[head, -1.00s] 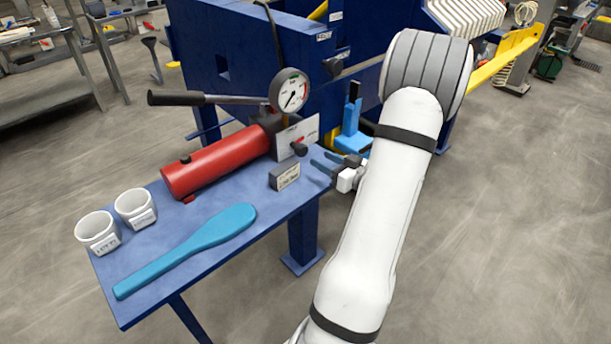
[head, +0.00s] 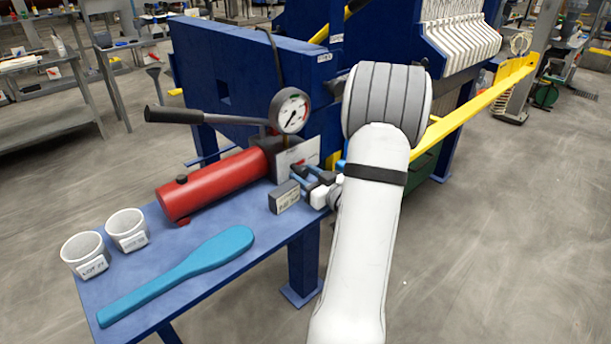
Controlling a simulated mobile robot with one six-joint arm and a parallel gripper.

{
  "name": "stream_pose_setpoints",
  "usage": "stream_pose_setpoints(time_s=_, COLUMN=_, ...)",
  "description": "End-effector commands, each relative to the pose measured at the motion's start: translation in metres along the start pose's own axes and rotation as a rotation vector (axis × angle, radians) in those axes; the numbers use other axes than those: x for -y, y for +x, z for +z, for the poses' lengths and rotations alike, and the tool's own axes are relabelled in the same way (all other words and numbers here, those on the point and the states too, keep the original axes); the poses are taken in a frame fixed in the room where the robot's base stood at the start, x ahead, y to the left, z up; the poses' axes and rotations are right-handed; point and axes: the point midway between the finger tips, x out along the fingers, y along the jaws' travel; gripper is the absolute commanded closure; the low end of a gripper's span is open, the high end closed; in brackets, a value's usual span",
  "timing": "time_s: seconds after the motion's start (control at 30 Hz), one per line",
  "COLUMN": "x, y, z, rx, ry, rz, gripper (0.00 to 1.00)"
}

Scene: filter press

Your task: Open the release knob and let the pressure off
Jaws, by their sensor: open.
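The red hand pump (head: 215,184) lies on the blue bench, with a round pressure gauge (head: 290,110) above its right end. The gauge needle stands off to the lower left of the dial. A pale plate (head: 288,158) is fixed at the pump's right end. The release knob in front of it is largely hidden by my fingers, and I cannot tell its turn. My gripper (head: 298,176) is open, with its blue fingertips at the plate, around or just in front of the knob. I cannot tell whether they touch it.
The pump's lever (head: 180,117) sticks out to the left above the pump. A small labelled block (head: 283,197) stands just below my fingers. Two white cups (head: 127,230) and a blue paddle (head: 185,268) lie on the bench (head: 262,248). The blue press frame (head: 240,75) rises behind.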

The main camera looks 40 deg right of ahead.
Motion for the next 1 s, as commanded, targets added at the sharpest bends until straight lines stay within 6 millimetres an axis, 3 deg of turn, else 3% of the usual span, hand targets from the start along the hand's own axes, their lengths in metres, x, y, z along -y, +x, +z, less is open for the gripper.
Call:
stream_pose_setpoints(time_s=0.23, x=0.0, y=0.0012, z=0.0001, rx=0.0, ry=0.0, rz=0.0, gripper=0.58)
stream_pose_setpoints(time_s=0.6, x=0.0, y=0.0009, z=0.0001, rx=0.0, ry=0.0, rz=0.0, gripper=0.88)
stream_pose_setpoints(time_s=1.0, x=0.0003, y=0.0009, z=0.0002, rx=0.001, ry=0.137, rz=-0.001, gripper=0.89)
